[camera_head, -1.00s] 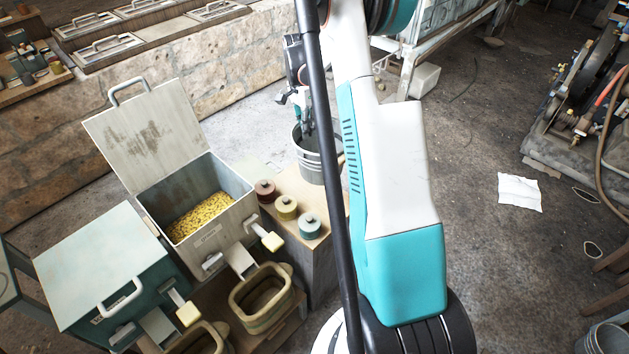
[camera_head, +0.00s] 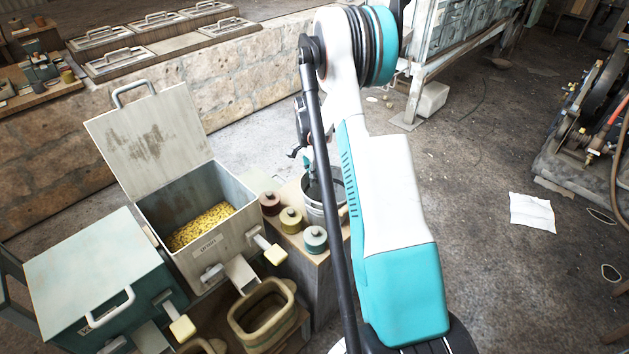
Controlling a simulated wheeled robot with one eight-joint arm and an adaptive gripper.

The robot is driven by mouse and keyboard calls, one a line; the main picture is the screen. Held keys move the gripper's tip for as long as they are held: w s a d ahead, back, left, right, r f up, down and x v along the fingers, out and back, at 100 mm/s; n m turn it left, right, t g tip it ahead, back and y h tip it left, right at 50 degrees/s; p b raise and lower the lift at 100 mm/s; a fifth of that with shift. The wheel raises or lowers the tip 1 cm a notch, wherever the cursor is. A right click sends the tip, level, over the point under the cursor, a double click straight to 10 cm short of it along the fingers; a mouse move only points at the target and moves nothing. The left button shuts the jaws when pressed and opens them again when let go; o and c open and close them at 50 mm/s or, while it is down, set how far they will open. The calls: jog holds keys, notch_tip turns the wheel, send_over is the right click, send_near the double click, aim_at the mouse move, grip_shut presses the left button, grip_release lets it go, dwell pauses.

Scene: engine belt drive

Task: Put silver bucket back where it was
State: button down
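The silver bucket (camera_head: 313,210) is at the right rear of the wooden stand, beside the small lidded pots. My arm's dark link covers part of it. My gripper (camera_head: 309,168) is at the bucket's upper rim, with its fingers partly hidden behind my arm. The bucket has moved along with the gripper, so the gripper appears shut on it. I cannot tell whether the bucket's base touches the stand top.
An open grain bin (camera_head: 215,245) and a closed green bin (camera_head: 95,270) are left. A stone wall (camera_head: 60,165) runs behind.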

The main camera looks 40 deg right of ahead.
jog(key=shift+f, duration=0.3)
jog(key=shift+f, duration=0.1)
jog(key=c, duration=1.8)
grip_release()
notch_tip(320, 180, up, 12)
jog(key=w+p, duration=0.1)
jog(key=p, duration=0.3)
jog(key=shift+w+p, duration=0.35)
jog(key=shift+p, duration=0.05)
jog(key=shift+d, duration=0.1)
